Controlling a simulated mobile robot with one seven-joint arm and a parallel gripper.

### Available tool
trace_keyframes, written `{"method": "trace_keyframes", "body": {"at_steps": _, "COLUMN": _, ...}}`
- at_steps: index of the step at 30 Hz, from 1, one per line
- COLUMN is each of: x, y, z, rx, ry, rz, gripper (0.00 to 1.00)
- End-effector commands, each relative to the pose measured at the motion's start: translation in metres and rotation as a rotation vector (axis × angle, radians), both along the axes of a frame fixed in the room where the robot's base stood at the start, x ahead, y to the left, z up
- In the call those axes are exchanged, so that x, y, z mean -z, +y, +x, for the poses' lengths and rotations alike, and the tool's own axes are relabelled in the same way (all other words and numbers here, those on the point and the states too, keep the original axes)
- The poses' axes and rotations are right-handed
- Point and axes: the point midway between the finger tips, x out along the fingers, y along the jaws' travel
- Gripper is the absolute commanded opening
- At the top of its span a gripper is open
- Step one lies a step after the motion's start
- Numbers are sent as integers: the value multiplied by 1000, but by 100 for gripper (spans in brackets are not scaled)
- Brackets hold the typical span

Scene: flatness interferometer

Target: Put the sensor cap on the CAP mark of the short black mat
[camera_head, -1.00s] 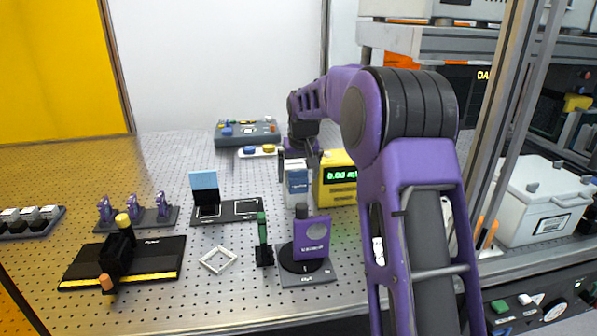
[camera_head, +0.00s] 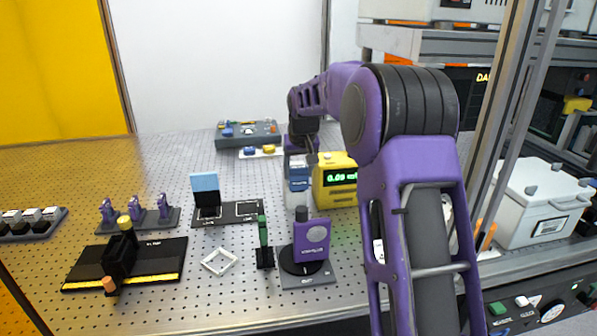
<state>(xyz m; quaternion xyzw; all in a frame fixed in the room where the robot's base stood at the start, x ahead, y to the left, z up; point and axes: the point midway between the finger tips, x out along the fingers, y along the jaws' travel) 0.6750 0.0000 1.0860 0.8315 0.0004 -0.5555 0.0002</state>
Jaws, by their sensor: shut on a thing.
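My gripper (camera_head: 303,147) is beyond my arm, above a white and blue box-shaped unit (camera_head: 297,184) beside the yellow meter. It is shut on a small grey piece that looks like the sensor cap (camera_head: 297,160); the fingers and the cap are small and partly hidden, so contact details are unclear. The short black mat (camera_head: 228,214) lies left of the gripper. It has two white outlines; a black stand with a light blue top is on the left one, and the right one is bare. Their lettering is too small to read.
The yellow meter (camera_head: 337,186) stands right of the gripper. A grey control box (camera_head: 248,134) is behind. In front are a purple plate on a round stand (camera_head: 312,242), a green-topped post (camera_head: 264,243) and a white square frame (camera_head: 219,261). Purple clips (camera_head: 163,206) stand left.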

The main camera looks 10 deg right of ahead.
Motion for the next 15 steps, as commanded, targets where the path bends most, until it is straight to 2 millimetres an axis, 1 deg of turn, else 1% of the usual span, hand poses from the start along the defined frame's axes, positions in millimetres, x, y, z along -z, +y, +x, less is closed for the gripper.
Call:
{"method": "trace_keyframes", "body": {"at_steps": 1, "x": -5, "y": 0, "z": 0, "rx": 0, "ry": -1, "rz": 0, "gripper": 12}}
{"method": "trace_keyframes", "body": {"at_steps": 15, "x": -27, "y": 0, "z": 0, "rx": -1, "ry": 0, "rz": 0, "gripper": 12}}
